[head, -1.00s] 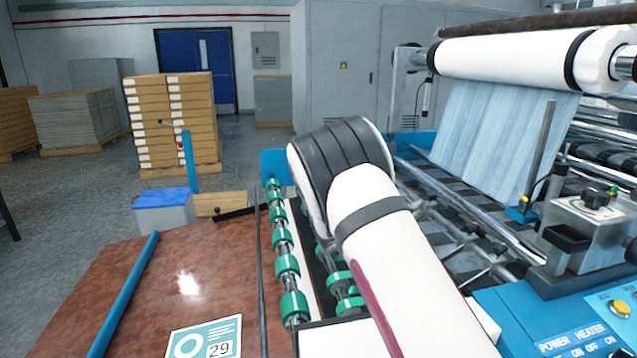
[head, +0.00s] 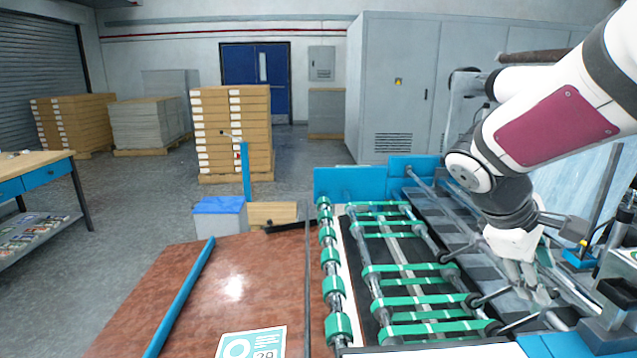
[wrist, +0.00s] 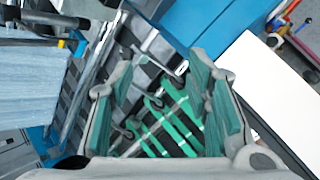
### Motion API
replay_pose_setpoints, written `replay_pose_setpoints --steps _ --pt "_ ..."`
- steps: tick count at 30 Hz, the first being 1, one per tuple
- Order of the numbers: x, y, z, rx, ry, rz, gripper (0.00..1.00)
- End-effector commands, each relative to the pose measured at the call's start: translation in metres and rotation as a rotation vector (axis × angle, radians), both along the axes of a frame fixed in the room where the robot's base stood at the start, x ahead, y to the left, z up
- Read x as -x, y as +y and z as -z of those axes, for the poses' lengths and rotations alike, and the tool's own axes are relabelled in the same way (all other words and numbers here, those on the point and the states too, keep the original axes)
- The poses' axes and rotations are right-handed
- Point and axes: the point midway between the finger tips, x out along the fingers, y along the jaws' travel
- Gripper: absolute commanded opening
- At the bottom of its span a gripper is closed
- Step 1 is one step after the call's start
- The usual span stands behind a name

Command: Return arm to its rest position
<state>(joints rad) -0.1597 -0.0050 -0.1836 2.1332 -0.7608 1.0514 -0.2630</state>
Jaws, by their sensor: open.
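My gripper (head: 532,284) hangs at the end of my white arm on the right of the head view, pointing down over the machine bed beside the green belts. In the wrist view my gripper (wrist: 165,85) is open, with its two green-padded fingers apart and nothing between them. Green belts (head: 418,270) on rollers run below and left of my gripper in the head view. They also show between and beyond the fingers in the wrist view (wrist: 165,128).
A brown table (head: 190,300) with a blue bar (head: 182,295) stands front left. The laminating machine's blue panel (head: 580,344) is close at the lower right. A light blue film (wrist: 30,80) hangs at the wrist view's left. Box stacks (head: 232,130) stand farther back on open floor.

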Motion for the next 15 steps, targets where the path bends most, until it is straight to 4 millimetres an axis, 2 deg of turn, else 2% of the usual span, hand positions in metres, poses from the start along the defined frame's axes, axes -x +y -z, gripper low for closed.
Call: replay_pose_setpoints --steps 1,3,15 --pt "0.018 0.007 -0.009 -0.052 -0.040 0.036 0.44" --pt "0.039 0.019 -0.014 -0.125 -0.090 0.083 0.44" --pt "0.150 0.099 -0.038 -0.528 -0.349 0.351 0.44"
